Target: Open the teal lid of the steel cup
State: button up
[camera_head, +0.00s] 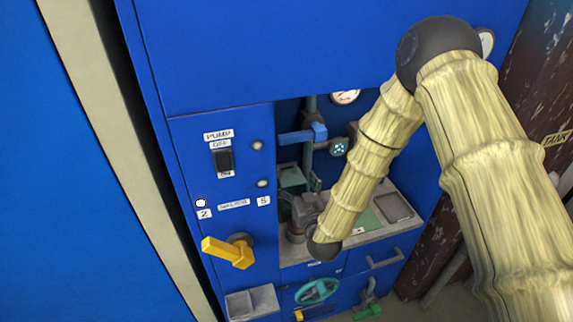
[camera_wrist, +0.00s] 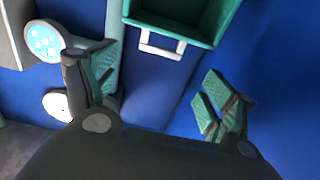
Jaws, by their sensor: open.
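My gripper (camera_head: 302,208) is inside the recess of the blue cabinet, above the grey counter. In the wrist view my gripper (camera_wrist: 157,82) has its two teal-padded fingers spread apart, with only blue panel between them. A teal box-like part (camera_head: 292,178) is just behind my gripper in the head view. In the wrist view a teal, hollow, square-edged part (camera_wrist: 180,38) with a pale square loop under it is at the top, beyond the fingertips and apart from them. I cannot tell whether this is the lid. I cannot make out the steel cup; my gripper and arm cover part of the recess.
Pipes with a blue valve handle (camera_head: 303,134) and a dotted disc (camera_head: 339,147) stand at the recess's back. A grey tray (camera_head: 394,207) lies on the counter's right. A yellow lever (camera_head: 228,251) sticks out at left, and a green handwheel (camera_head: 316,290) is below.

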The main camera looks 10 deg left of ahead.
aim_at(287, 166)
jog(key=p+x, duration=0.3)
jog(key=x, duration=0.6)
jog(key=shift+w+a, duration=0.15)
jog(key=shift+w, duration=0.15)
jog(key=shift+c, duration=0.4)
